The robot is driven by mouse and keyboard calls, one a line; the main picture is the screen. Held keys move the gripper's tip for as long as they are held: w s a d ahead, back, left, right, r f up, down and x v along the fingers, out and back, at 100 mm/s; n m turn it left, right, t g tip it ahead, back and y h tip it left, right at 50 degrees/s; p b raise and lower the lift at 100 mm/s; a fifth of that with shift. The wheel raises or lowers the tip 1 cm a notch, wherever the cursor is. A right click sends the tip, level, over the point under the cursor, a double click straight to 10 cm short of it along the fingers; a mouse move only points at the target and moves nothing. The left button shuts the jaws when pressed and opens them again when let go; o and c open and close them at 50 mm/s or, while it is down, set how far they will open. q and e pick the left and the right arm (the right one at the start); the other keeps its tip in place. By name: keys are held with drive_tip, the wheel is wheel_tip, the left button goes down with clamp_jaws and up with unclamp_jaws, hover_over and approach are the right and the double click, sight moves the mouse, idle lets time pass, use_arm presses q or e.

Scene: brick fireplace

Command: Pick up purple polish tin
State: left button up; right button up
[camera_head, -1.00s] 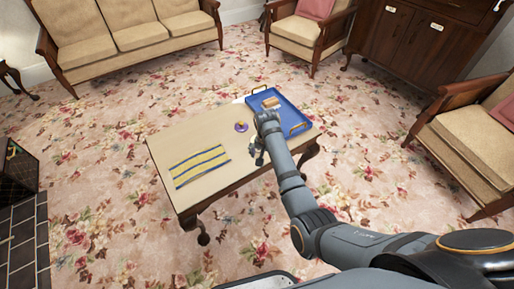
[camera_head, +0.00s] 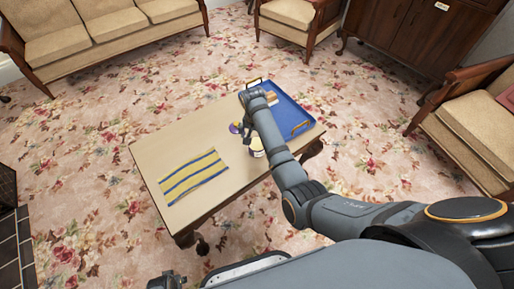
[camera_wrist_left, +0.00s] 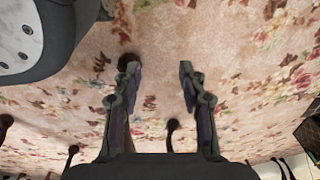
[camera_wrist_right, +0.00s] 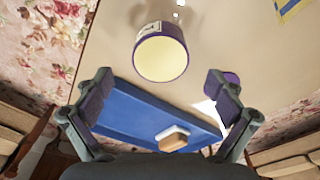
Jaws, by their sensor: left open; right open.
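My right gripper (camera_wrist_right: 160,80) is open and empty, pointing down over the table, partly hidden by my arm in the head view. My left gripper (camera_wrist_left: 158,75) is open and empty above the carpet.
The coffee table (camera_head: 215,203) holds a yellow-and-blue striped cloth (camera_head: 192,176) at its left. A blue tray (camera_head: 291,112) with raised handles and a brown-and-white item (camera_wrist_right: 173,138) is at its right. Armchairs, a sofa and a cabinet stand around; carpet surrounds the table.

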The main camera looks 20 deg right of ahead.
sight(257, 144)
drive_tip(key=f+b, duration=0.1)
drive_tip(key=f, duration=0.1)
drive_tip(key=f+b, duration=0.1)
drive_tip(key=f, duration=0.1)
drive_tip(key=shift+w+d+f, duration=0.15)
drive_tip(key=shift+w+f, duration=0.05)
drive_tip(key=shift+f, duration=0.35)
use_arm(q)
drive_tip(key=w+r, duration=0.1)
drive_tip(key=w+d+r, duration=0.1)
drive_tip(key=r, duration=0.1)
drive_tip(key=w+r, duration=0.1)
drive_tip(key=shift+w+d+r, duration=0.25)
use_arm(e)
drive_tip(key=c, duration=1.4)
drive_tip(key=shift+r, duration=0.15)
